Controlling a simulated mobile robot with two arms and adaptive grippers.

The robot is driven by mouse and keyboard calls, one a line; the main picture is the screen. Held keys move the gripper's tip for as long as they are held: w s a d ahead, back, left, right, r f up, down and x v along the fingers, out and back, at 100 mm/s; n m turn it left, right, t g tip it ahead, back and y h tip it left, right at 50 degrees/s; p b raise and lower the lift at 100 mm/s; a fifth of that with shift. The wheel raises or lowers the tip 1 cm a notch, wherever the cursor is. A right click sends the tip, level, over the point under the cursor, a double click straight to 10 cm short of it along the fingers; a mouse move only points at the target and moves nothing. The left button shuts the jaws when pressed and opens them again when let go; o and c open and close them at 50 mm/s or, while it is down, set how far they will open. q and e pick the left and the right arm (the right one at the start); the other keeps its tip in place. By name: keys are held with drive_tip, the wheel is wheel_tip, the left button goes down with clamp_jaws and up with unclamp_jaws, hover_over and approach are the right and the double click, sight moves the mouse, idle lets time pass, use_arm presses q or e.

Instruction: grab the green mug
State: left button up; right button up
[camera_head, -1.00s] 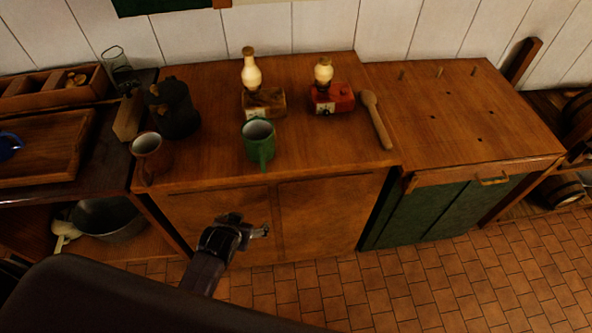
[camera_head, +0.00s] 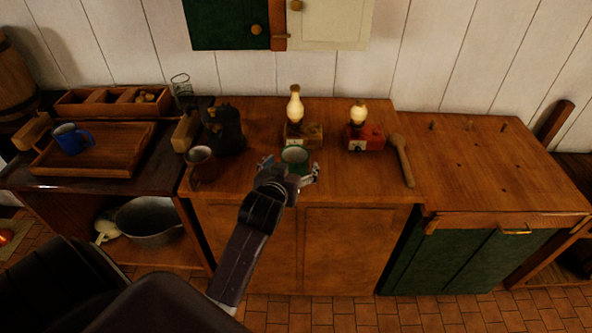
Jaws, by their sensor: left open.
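The green mug (camera_head: 294,155) stands upright on the wooden counter (camera_head: 352,185), in front of the lamp with the wooden base. My left gripper (camera_head: 291,170) is open at the counter's front edge, with one finger to the left of the mug and one to the right. The gripper and wrist hide the mug's lower part and its handle. I cannot tell whether the fingers touch the mug. My right gripper is not in view.
A brown mug (camera_head: 202,165) and a dark coffee pot (camera_head: 223,130) stand close to the left. A lamp with a wooden base (camera_head: 303,136) is just behind, a red lamp (camera_head: 365,140) and a wooden spoon (camera_head: 401,160) to the right.

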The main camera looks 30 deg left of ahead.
use_arm(q)
drive_tip(key=x, duration=0.4)
drive_tip(key=shift+s+f, duration=0.1)
drive_tip(key=shift+f, duration=0.1)
drive_tip(key=c, duration=1.4)
drive_tip(key=shift+r, duration=0.15)
drive_tip(key=shift+c, duration=0.2)
